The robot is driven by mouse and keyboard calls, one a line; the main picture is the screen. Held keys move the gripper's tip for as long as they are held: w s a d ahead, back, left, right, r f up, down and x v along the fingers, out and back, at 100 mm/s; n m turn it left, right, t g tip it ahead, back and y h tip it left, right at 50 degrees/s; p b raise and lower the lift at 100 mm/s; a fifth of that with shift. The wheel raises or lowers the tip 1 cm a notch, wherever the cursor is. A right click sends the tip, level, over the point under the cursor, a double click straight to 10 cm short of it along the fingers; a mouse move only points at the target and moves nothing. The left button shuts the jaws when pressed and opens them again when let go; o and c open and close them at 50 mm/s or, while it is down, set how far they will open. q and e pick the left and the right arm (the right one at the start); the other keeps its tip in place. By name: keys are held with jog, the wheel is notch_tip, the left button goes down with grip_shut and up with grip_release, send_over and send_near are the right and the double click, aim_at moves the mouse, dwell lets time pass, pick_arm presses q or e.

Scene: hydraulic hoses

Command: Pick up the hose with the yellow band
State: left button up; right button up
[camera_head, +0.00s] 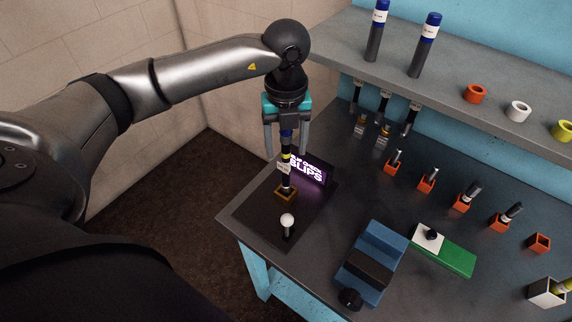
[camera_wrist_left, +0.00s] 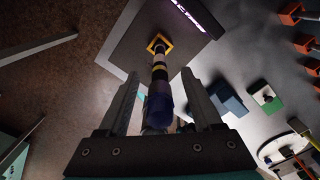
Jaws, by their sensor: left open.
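The hose with the yellow band (camera_head: 286,157) stands roughly upright in a small brown square holder (camera_head: 286,193) on a dark plate (camera_head: 257,222). Its upper part is dark blue, with a yellow band and a white label below. My left gripper (camera_head: 287,153) points down over it, open, one finger on each side of the hose. In the left wrist view the hose (camera_wrist_left: 158,75) runs between the two fingers (camera_wrist_left: 160,82), with visible gaps beside it. My right gripper is not in view.
A lit sign (camera_head: 308,170) stands close behind the hose. A white-topped knob (camera_head: 287,221) rises in front of the holder. A blue fixture (camera_head: 374,255), a green-and-white block (camera_head: 443,250) and several orange holders (camera_head: 462,201) are to the right. A shelf (camera_head: 445,85) overhangs the bench.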

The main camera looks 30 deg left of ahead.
pick_arm(q)
jog(key=shift+f, duration=0.7)
grip_shut()
jog(key=shift+r, duration=0.1)
dwell(0.8)
